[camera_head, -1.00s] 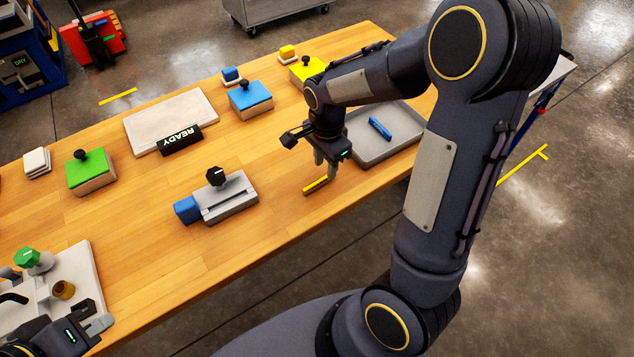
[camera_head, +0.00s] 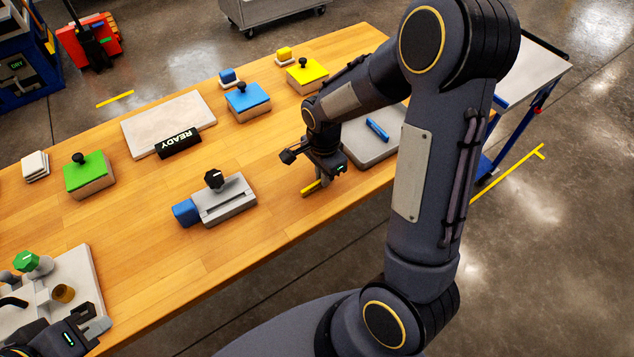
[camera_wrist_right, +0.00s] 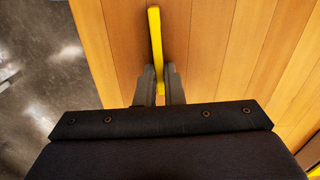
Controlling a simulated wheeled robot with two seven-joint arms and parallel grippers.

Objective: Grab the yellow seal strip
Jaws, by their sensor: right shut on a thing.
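The yellow seal strip (camera_head: 310,188) lies on the wooden table near its front edge, to the left of the grey tray. In the right wrist view the strip (camera_wrist_right: 156,45) extends forward from between the fingers. My right gripper (camera_head: 322,187) points down at the strip, and in its wrist view its fingers (camera_wrist_right: 161,88) are closed on the strip's near end. I cannot tell any gap between strip and table. My left gripper (camera_head: 98,330) is at the lower left beside the white fixture plate; its fingers are partly cut off and their opening is unclear.
The grey tray (camera_head: 365,158) with a blue strip (camera_head: 377,130) is right of my right gripper. A grey clamp block (camera_head: 228,203) with a blue end stands to the left. Green (camera_head: 88,176), blue (camera_head: 248,102) and yellow (camera_head: 307,76) lidded boxes stand farther back.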

